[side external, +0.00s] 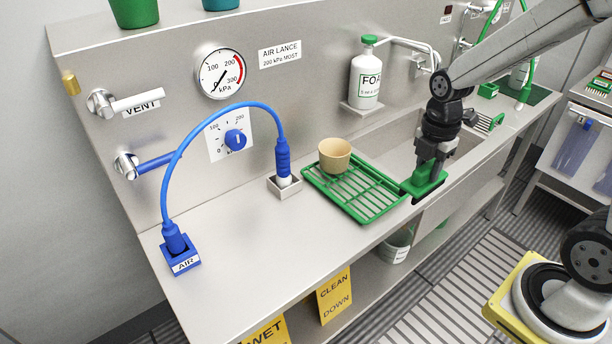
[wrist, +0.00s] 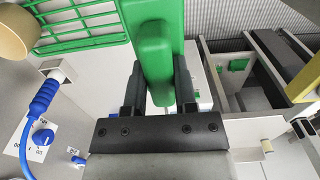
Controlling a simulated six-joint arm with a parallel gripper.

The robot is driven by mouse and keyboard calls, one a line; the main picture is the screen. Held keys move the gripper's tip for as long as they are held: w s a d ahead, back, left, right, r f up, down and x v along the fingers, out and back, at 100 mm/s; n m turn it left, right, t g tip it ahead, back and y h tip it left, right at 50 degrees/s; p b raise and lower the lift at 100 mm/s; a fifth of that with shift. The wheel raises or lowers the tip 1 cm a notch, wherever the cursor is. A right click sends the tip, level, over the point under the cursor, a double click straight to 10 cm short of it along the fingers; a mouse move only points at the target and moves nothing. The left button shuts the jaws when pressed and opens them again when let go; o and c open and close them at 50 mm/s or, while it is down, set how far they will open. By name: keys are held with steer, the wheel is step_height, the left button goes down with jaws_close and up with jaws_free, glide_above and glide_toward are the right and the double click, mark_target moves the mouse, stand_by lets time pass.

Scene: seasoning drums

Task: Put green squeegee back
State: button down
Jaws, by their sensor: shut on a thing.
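The green squeegee (side external: 428,181) is in my gripper (side external: 430,160) at the right end of the green rack, by the sink edge. In the wrist view, the squeegee's green handle (wrist: 155,60) lies between the two dark fingers of my gripper (wrist: 158,85), which are shut on it. A dark strip shows along the squeegee's lower edge in the side view. I cannot tell whether it touches the counter or the rack.
The green rack (side external: 347,198) holds a tan cup (side external: 335,153). A blue air hose (side external: 215,110) arches over the counter at left. A white foam bottle (side external: 366,78) stands on a wall shelf. The front left counter (side external: 240,240) is clear.

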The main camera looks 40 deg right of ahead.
steer(key=shift+w+d+f, duration=0.3)
steer(key=shift+w+f, duration=1.05)
steer(key=shift+w, duration=0.4)
steer(key=shift+w+d+f, duration=0.25)
steer(key=shift+w+f, duration=1.1)
steer(key=shift+w, duration=0.45)
steer(key=shift+w+d+f, duration=0.3)
steer(key=shift+w+f, duration=1.05)
steer(key=shift+w, duration=0.4)
steer(key=shift+w+f, duration=0.15)
steer(key=shift+f, duration=0.1)
steer(key=shift+w+f, duration=0.1)
steer(key=shift+f, duration=1.5)
steer(key=shift+f, duration=0.1)
steer(key=shift+c, duration=2)
jaws_free()
